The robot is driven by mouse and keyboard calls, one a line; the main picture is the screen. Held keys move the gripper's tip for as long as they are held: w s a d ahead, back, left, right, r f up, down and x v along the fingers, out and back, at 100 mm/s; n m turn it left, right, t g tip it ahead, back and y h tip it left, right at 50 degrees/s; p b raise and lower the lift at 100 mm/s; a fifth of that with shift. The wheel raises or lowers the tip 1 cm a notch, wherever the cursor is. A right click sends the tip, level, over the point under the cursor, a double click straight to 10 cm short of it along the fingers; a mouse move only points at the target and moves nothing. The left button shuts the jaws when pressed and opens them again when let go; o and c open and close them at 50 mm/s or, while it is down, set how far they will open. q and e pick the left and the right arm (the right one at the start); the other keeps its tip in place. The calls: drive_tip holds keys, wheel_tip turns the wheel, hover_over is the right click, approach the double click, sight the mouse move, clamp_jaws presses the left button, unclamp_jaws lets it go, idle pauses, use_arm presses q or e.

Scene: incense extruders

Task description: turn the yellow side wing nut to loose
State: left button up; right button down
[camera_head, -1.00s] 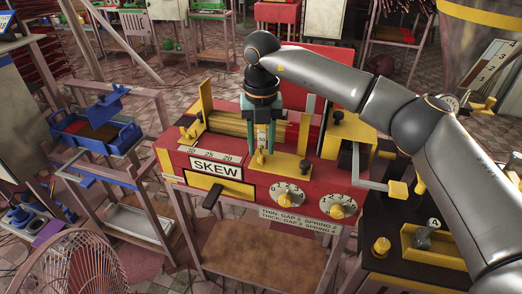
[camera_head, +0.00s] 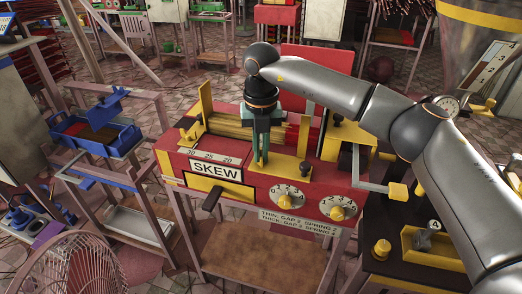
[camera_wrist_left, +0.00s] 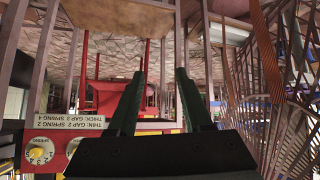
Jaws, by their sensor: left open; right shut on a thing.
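The red machine (camera_head: 178,162) with the SKEW label carries a yellow plate (camera_head: 286,168) on its top. My right gripper (camera_head: 260,164) points straight down at the left part of this plate. It is shut on the yellow side wing nut, which its green fingers now almost wholly hide. I cannot make out how the nut is turned. My left gripper (camera_wrist_left: 160,77) shows only in the left wrist view. Its two dark green fingers are apart with nothing between them. The machine's front sign shows upside down at the left of that view.
A yellow-ended crank (camera_head: 397,191) juts out at right. A fan (camera_head: 75,265) stands at lower left. A blue tray (camera_head: 125,140) sits on the left rack.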

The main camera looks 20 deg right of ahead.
drive_tip(key=shift+r+n, duration=0.1)
drive_tip(key=shift+n, duration=0.2)
drive_tip(key=shift+p, duration=0.4)
drive_tip(key=n+p, duration=0.1)
drive_tip(key=n, duration=0.1)
drive_tip(key=shift+n, duration=0.3)
drive_tip(key=shift+n+p, duration=0.35)
drive_tip(key=shift+n, duration=1.85)
drive_tip(key=shift+w, duration=0.1)
drive_tip(key=c, duration=1)
unclamp_jaws()
